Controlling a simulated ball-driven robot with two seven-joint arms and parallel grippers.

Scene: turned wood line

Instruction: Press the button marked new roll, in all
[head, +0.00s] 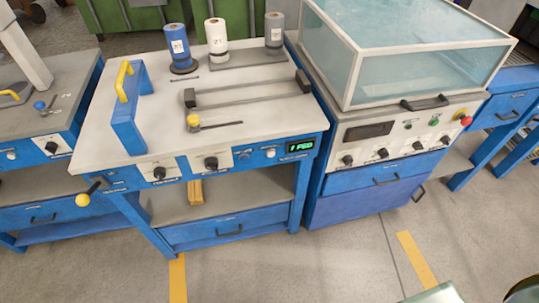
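A blue workbench (220,110) with a pale top stands in the middle of the head view. Its front panel carries a black knob (159,172), a second black knob (211,162), a small round button (270,153) and a green-lit display (300,146). The small labels are too blurred to read, so I cannot tell which control is marked new roll. A blue roll (179,46), a white roll (216,36) and a grey roll (274,30) stand upright at the back of the bench. Neither of my grippers is in view.
A glass-covered machine (408,50) with knobs and a red button (466,121) stands at the right. A yellow-handled blue lever frame (125,105) rises at the bench's left. A yellow-knobbed lever (83,200) sticks out in front.

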